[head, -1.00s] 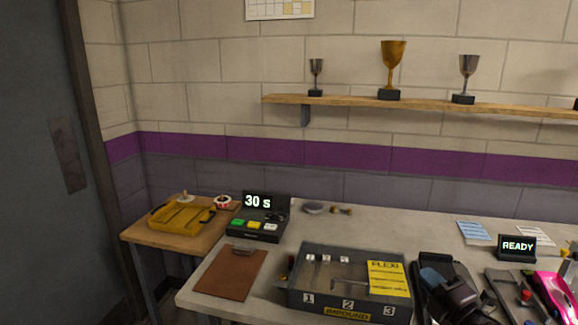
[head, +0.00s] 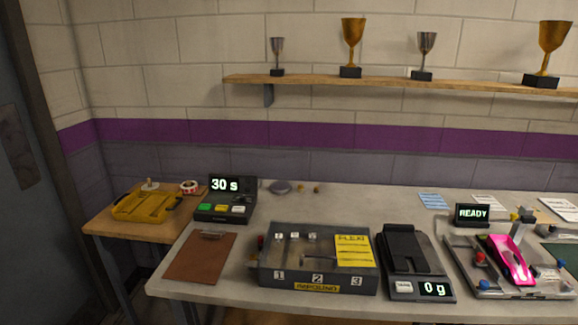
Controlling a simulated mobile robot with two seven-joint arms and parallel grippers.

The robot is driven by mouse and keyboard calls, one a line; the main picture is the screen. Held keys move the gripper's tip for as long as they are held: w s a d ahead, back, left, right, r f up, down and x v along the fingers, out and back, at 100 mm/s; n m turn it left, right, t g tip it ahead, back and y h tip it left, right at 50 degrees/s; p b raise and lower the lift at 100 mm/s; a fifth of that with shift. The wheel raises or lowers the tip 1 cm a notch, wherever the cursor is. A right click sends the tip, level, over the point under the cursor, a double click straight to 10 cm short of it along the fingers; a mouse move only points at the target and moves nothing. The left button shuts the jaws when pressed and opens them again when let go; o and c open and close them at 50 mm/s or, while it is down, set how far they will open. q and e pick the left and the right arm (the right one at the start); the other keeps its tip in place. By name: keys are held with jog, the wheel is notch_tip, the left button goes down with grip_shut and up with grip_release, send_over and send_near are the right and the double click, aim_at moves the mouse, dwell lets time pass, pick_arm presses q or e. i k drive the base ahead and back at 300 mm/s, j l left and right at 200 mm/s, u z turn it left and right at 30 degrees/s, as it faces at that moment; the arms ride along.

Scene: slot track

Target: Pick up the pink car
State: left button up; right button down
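The pink car (head: 507,257) sits on a grey fixture plate (head: 483,285) with red and blue knobs, at the right of the workbench in the head view. The car lies at a slant, and a grey upright post stands by its far end. Neither of my grippers shows in the head view now.
A scale (head: 411,262) reading 0 g stands left of the fixture, beside a grey impound box (head: 318,289). A READY display (head: 472,214) is behind. A clipboard (head: 200,258), a 30 s timer (head: 226,199) and a yellow tray (head: 146,207) are at left.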

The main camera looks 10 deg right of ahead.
aim_at(504, 250)
jog(key=z, duration=1.65)
